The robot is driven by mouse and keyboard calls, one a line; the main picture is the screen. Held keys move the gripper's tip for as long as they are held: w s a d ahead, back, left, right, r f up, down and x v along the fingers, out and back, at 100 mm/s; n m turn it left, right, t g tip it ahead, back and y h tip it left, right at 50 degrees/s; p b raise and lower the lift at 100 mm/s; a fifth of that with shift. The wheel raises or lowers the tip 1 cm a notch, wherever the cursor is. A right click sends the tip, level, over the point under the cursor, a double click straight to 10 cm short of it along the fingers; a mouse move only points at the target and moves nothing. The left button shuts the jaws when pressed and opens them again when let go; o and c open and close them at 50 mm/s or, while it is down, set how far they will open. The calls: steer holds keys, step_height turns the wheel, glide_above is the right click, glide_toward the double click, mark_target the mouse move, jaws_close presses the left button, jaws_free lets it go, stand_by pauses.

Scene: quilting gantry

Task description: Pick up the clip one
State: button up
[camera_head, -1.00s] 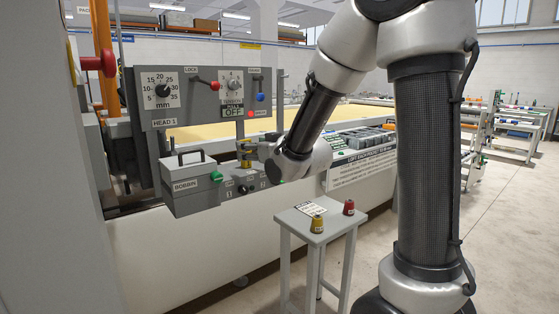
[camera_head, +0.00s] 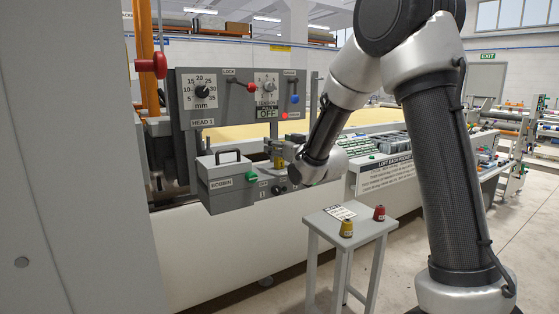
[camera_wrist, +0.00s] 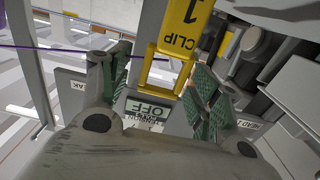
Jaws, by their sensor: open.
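Clip one is a yellow clip (camera_wrist: 178,38) with "CLIP 1" printed on it and an open frame at its lower end. In the wrist view it lies ahead, between and beyond the green-padded fingers of my gripper (camera_wrist: 160,80). The fingers are spread and neither clearly touches it. In the head view a small yellow piece (camera_head: 279,163) shows at the machine head beside my gripper (camera_head: 284,153), partly hidden by it.
The HEAD 1 panel (camera_head: 240,97) with dials and levers stands just above my gripper. The grey bobbin box (camera_head: 222,172) is to its left. A purple thread (camera_wrist: 70,48) crosses the wrist view.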

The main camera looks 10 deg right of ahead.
steer(key=c, duration=1)
step_height(320, 180, up, 10)
steer(key=shift+r, duration=0.1)
